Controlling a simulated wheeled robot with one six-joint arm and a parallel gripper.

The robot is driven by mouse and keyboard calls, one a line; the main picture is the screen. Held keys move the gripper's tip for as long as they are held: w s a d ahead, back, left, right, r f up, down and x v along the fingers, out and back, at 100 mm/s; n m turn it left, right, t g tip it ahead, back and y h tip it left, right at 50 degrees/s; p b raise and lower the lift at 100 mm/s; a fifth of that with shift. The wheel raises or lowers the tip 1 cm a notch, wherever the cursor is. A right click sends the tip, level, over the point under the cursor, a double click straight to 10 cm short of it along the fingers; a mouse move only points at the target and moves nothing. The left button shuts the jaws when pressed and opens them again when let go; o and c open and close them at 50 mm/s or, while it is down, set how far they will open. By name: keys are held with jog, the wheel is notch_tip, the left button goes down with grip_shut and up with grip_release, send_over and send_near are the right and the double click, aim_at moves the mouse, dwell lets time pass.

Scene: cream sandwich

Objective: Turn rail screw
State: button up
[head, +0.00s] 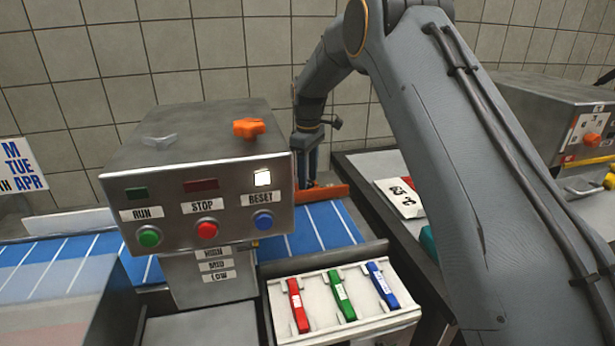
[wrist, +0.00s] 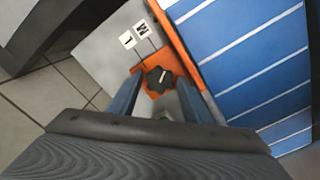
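The rail screw (wrist: 160,79) is a dark lobed knob with a white line on top. It sits on the orange rail (wrist: 186,52) beside the blue belt in the wrist view. My gripper (wrist: 160,88) has one finger on each side of the knob, with the fingers apart and some space showing between them and it. Whether the fingertips reach down around the knob is hard to tell. In the head view my gripper (head: 308,168) points down at the orange rail (head: 325,192), behind the control box, which hides part of it; the screw is hidden there.
The metal control box (head: 200,165) with green, red and blue buttons stands close left of my gripper. An orange knob (head: 249,128) is on its top. The blue belt (head: 325,228) runs beneath. A white tray (head: 340,330) holds red, green and blue items in front.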

notch_tip(320, 180, up, 8)
jog(key=b, duration=0.1)
jog(key=shift+b, duration=0.3)
jog(key=shift+f, duration=0.15)
